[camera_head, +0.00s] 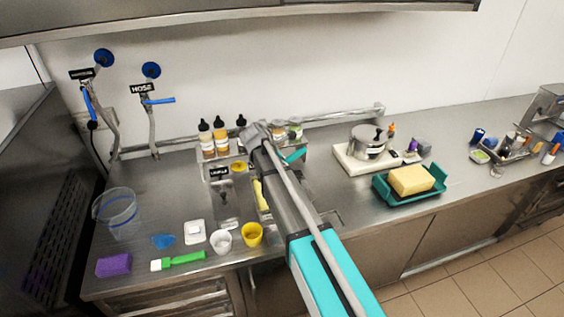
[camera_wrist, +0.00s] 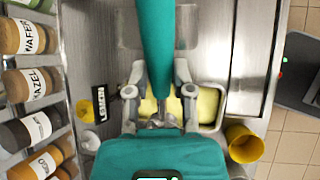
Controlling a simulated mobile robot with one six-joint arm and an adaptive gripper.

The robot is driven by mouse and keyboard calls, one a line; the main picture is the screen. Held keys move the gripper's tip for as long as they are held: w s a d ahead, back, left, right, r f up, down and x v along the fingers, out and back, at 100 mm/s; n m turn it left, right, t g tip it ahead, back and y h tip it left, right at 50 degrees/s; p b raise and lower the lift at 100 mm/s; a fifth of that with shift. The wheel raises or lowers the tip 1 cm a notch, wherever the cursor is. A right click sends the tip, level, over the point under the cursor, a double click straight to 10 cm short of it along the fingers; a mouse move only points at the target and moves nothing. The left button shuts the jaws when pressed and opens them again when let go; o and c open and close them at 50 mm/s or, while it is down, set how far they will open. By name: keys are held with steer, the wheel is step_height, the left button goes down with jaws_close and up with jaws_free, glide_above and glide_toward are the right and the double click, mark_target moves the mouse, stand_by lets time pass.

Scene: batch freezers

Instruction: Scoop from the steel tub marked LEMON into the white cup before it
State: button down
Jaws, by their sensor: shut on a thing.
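My gripper (camera_wrist: 160,82) is shut on a thick teal handle (camera_wrist: 155,35), which also shows in the head view (camera_head: 294,156). The handle's working end is hidden behind my gripper. In the wrist view a black label reading LEMON (camera_wrist: 100,104) stands beside a steel tub with pale yellow contents (camera_wrist: 208,104). My gripper is over this tub and covers its middle; contact cannot be told. Yellow contents (camera_head: 259,194) show beside my arm in the head view. A white cup (camera_head: 221,242) stands upright near the counter's front edge. A yellow cup (camera_head: 252,235) stands right of it, also in the wrist view (camera_wrist: 243,143).
Labelled bottles (camera_wrist: 25,83) line the back of the tubs. A teal tray (camera_head: 382,196) with a yellow block and a steel pot (camera_head: 369,143) stand to the right.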

steer(key=shift+f, duration=0.2)
steer(key=shift+f+b, duration=3.75)
steer(key=shift+b, duration=0.15)
steer(key=shift+w+d+r+g+y+p, duration=0.1)
steer(key=shift+d+r+g+y+p, duration=0.15)
steer(key=shift+r+y+p, duration=0.8)
steer(key=shift+w+d+r+g+y+p, duration=0.15)
steer(key=shift+d+r+y+p, duration=0.3)
steer(key=shift+p, duration=0.95)
steer(key=shift+s+d+r+g+y+p, duration=0.1)
steer(key=shift+d+r+g+y+p, duration=0.1)
steer(key=shift+r+y+p, duration=0.85)
steer(key=shift+f, duration=0.35)
steer(key=shift+f, duration=0.15)
steer(key=b+x, duration=0.3)
steer(key=shift+s+a+f, duration=0.15)
steer(key=shift+s+a, duration=0.05)
steer(key=shift+s, duration=0.05)
steer(key=shift+a, duration=0.1)
